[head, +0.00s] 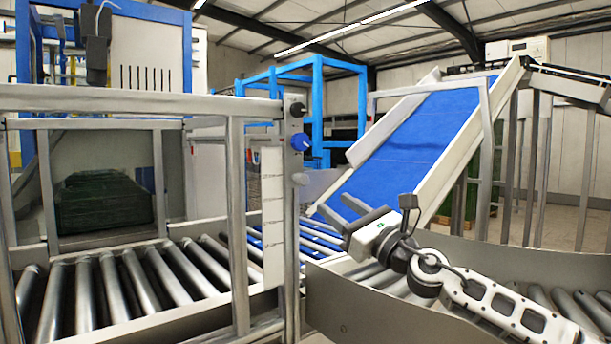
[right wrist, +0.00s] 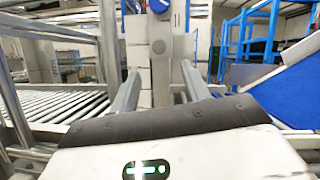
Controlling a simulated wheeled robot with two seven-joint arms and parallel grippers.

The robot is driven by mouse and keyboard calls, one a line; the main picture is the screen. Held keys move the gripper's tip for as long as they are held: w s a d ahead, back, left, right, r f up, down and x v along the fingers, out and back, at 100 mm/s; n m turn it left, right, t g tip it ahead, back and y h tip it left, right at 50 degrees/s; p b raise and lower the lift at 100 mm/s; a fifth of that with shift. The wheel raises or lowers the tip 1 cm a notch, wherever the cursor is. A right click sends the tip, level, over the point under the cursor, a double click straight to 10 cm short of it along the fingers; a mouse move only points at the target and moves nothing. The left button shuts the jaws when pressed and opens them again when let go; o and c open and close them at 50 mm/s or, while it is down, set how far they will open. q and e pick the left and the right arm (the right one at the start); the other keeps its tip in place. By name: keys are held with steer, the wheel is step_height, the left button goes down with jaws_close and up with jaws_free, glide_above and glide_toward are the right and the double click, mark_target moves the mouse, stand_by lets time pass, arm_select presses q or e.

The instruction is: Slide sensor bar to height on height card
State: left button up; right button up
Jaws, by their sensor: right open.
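A grey upright post (head: 291,230) carries a black knob (head: 297,110), a blue knob (head: 301,142) and a round grey knob (head: 300,179). A white height card (head: 272,215) with several short marks hangs just left of the post. A grey horizontal bar (head: 130,103) meets the post near its top; I cannot tell for sure whether it is the sensor bar. My right gripper (head: 338,208) is open and empty, to the right of the post and a little below the grey knob. In the right wrist view, the post and grey knob (right wrist: 183,46) show ahead between the open fingers.
A roller conveyor (head: 125,285) lies left of the post. A blue inclined belt (head: 415,140) rises at the right. A grey side wall (head: 350,305) runs below my right arm. Green crates (head: 103,205) stand at the back left.

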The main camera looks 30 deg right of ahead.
mark_target(305, 183)
steer(key=p+x, duration=0.4)
steer(key=x, duration=0.5)
steer(key=shift+w+r, duration=0.15)
steer(key=shift+w, duration=0.1)
steer(key=shift+w+a+r, duration=0.15)
steer(key=shift+w, duration=0.4)
arm_select(q)
steer(key=shift+s+a+r+m, duration=0.1)
steer(key=shift+a+r+m, duration=0.35)
steer(key=shift+r, duration=0.35)
